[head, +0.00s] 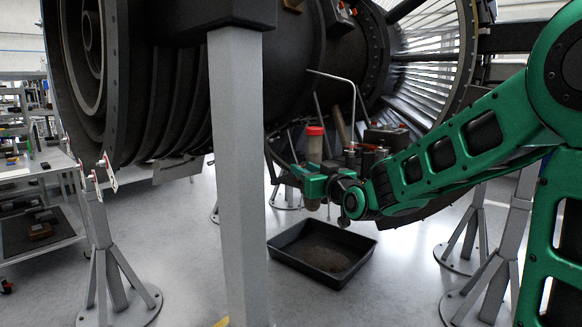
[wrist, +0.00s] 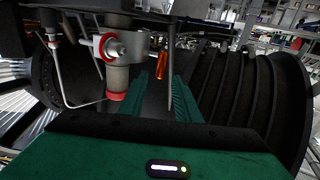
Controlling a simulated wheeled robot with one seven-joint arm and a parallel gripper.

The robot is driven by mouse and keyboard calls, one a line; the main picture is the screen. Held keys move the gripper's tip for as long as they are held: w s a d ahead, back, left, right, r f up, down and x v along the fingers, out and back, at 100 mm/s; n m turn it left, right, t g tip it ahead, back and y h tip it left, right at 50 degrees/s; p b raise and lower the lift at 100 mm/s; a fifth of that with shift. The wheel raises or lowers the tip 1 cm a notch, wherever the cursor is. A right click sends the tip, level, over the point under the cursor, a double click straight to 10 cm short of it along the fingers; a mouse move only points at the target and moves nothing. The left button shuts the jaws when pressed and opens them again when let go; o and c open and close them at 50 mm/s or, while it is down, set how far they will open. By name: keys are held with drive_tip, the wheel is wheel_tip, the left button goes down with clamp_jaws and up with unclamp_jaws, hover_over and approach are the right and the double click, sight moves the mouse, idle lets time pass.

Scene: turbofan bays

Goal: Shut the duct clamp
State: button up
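I cannot make out the duct clamp for certain in either view. A round metal fitting with a red ring (wrist: 108,46) shows at the upper left of the wrist view, above a grey cylinder with a red end (wrist: 117,88). A small orange part (wrist: 161,66) hangs just beyond my fingers. In the head view a red-capped cylinder (head: 314,145) stands just above my gripper (head: 303,172), under the engine. In the wrist view my gripper (wrist: 158,97) has its two green fingers apart, with a dark gap and nothing visibly held between them.
The large black engine (head: 180,75) hangs over the work area, with thin pipes (head: 335,77) close to my gripper. A grey post (head: 238,180) stands in front. A black drip tray (head: 322,255) lies on the floor below. Grey stands (head: 110,255) are at both sides.

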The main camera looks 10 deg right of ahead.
drive_tip(key=w+a, duration=0.1)
drive_tip(key=w, duration=0.6)
drive_tip(key=shift+w+a, duration=0.25)
drive_tip(key=shift+w, duration=0.05)
clamp_jaws()
